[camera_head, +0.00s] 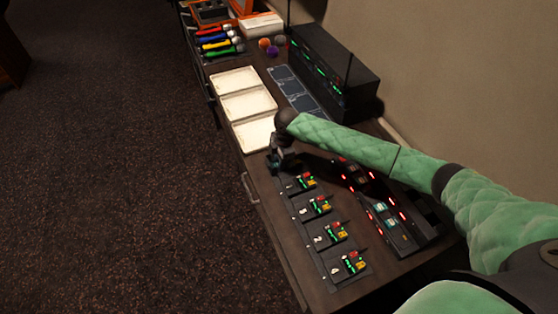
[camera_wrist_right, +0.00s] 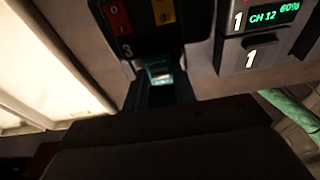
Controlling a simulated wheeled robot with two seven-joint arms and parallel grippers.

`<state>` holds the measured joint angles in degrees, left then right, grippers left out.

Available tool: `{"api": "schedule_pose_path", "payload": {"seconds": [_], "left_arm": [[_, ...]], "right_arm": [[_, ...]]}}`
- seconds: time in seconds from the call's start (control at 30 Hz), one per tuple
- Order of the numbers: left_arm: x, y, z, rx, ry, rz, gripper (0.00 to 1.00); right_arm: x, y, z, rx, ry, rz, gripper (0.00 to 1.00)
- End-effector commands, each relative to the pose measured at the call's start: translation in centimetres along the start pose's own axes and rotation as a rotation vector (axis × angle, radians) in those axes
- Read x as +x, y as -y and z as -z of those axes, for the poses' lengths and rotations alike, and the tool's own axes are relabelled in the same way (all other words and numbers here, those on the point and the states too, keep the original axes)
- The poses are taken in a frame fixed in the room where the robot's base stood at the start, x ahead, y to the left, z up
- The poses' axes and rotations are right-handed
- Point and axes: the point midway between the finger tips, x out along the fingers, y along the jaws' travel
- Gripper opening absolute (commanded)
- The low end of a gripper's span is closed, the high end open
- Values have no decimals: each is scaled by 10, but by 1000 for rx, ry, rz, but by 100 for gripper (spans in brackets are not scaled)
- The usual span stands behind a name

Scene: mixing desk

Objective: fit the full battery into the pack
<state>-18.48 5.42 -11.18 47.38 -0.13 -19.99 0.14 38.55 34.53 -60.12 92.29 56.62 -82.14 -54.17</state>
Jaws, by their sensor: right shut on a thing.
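My right gripper (camera_head: 276,162) is low over the front edge of the desk, at the far end of a row of wireless packs. It is shut on a small dark battery with a teal face; the teal face (camera_wrist_right: 158,72) shows between the fingers in the right wrist view. The nearest pack (camera_head: 300,184) stands just beside the gripper, and its red and yellow switches (camera_wrist_right: 143,14) show in the wrist view. I cannot tell whether the battery touches that pack. My left gripper is not in view.
A charger with red lights (camera_head: 403,216) holds teal-faced batteries behind the packs. Cream trays (camera_head: 247,104) lie left of my arm. A black rack unit (camera_head: 335,65) stands along the wall. Coloured-handled tools (camera_head: 218,42) lie at the far end.

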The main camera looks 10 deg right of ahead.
Motion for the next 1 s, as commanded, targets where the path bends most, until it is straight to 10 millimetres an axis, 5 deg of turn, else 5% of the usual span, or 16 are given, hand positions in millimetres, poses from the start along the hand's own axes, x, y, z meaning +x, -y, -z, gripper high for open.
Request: {"api": "schedule_pose_path", "payload": {"seconds": [0.37,0.4,0.53,0.73,0.83,1.0], "left_arm": [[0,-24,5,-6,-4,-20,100],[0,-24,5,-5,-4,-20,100],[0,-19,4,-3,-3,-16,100],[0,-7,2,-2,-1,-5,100],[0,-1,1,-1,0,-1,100],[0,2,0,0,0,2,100]], "right_arm": [[0,0,0,0,0,0,14],[0,0,0,0,0,0,29],[0,0,0,0,0,0,52],[0,0,0,0,0,0,52],[0,0,0,0,0,0,70],[0,0,0,0,0,0,70]]}}
